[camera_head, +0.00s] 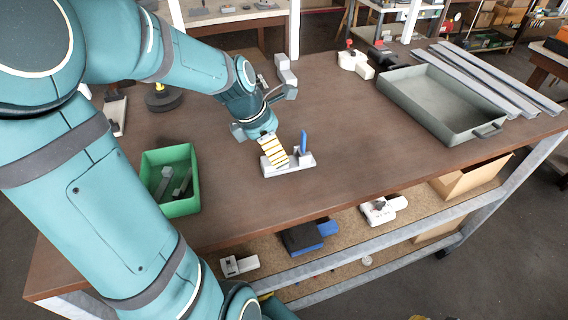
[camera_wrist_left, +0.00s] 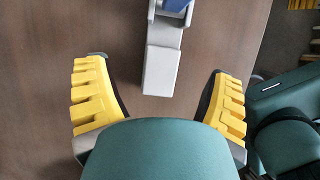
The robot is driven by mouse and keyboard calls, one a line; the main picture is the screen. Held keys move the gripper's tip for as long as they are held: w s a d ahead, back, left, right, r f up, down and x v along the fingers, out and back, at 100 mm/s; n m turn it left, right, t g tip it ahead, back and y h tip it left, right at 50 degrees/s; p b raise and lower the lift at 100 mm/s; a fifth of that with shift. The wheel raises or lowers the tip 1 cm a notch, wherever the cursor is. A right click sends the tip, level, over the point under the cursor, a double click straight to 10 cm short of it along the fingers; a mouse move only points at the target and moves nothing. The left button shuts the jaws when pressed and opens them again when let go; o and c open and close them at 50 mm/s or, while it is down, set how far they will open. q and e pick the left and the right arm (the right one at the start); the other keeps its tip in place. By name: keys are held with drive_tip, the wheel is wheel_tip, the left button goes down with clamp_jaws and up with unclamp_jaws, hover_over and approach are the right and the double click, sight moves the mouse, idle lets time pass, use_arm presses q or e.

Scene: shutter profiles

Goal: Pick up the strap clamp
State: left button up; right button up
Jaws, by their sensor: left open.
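A pale grey clamp with an upright blue lever, which looks like the strap clamp (camera_head: 304,160), lies on the brown workbench. My left gripper (camera_head: 274,148) is just above and behind it, and its yellow finger covers part of the clamp in the head view. In the left wrist view the clamp's grey bar (camera_wrist_left: 160,68) points down between the two yellow fingers, and its blue part is cut off at the top edge. The left gripper (camera_wrist_left: 158,82) is open, with a gap on both sides of the bar. My right gripper is not in view.
A green bin (camera_head: 183,207) with grey pieces stands left of the clamp. A grey-green tray (camera_head: 392,90) and long metal profiles (camera_head: 490,77) lie at the right. A red-knobbed white device (camera_head: 352,60) stands at the back. The bench (camera_head: 350,140) is clear right of the clamp.

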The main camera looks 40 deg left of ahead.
use_arm(q)
drive_tip(key=shift+b+x, duration=0.65)
drive_tip(key=shift+x, duration=2.1)
drive_tip(key=shift+d, duration=0.2)
drive_tip(key=shift+s, duration=0.1)
clamp_jaws()
